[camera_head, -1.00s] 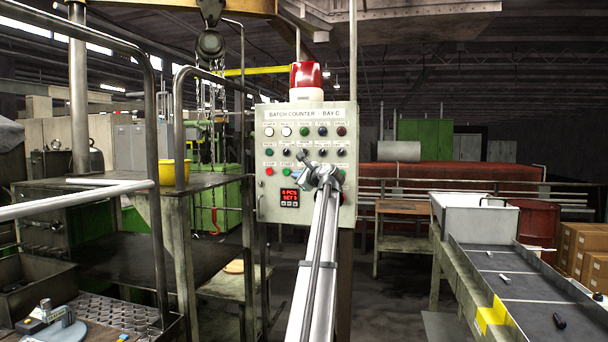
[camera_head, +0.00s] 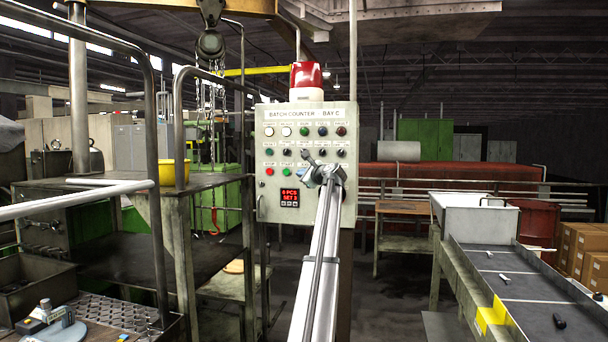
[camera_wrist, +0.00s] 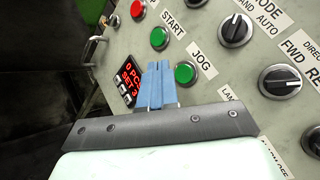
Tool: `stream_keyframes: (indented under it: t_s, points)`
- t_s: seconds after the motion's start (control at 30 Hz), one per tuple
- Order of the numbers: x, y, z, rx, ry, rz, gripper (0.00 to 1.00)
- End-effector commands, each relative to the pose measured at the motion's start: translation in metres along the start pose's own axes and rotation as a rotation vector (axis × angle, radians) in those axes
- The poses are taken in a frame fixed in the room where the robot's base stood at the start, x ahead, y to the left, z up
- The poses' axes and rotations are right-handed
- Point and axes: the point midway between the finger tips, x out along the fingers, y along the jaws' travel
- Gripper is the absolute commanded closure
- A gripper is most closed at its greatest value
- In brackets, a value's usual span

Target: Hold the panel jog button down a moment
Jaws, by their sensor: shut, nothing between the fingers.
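The green jog button (camera_wrist: 185,73) shows in the wrist view beside its JOG label on the grey control panel (camera_head: 264,205). My gripper (camera_wrist: 157,66) has its two blue fingers shut together with nothing between them. Their tips appear just left of the jog button in the wrist view, and the button's face is not covered. I cannot tell how far the tips are from the panel. In the head view my gripper (camera_head: 302,172) is in front of the panel's lower rows, and my arm hides the jog button.
The green START button (camera_wrist: 158,37) and a red button (camera_wrist: 137,10) are in the same row. Black selector knobs (camera_wrist: 236,30) are to the right. The red digital display (camera_wrist: 131,78) is left of my fingers. A red beacon (camera_head: 306,75) tops the panel.

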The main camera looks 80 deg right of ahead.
Motion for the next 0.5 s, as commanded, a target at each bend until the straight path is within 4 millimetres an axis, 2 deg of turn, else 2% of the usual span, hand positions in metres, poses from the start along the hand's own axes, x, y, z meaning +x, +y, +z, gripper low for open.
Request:
stream_keyframes:
  t_s: [0.2,0.5]
  points:
    - [0.014,-0.011,-0.009,0.0,-0.002,0.0,1.0]
    - [0.016,-0.012,-0.011,0.0,-0.002,0.0,1.0]
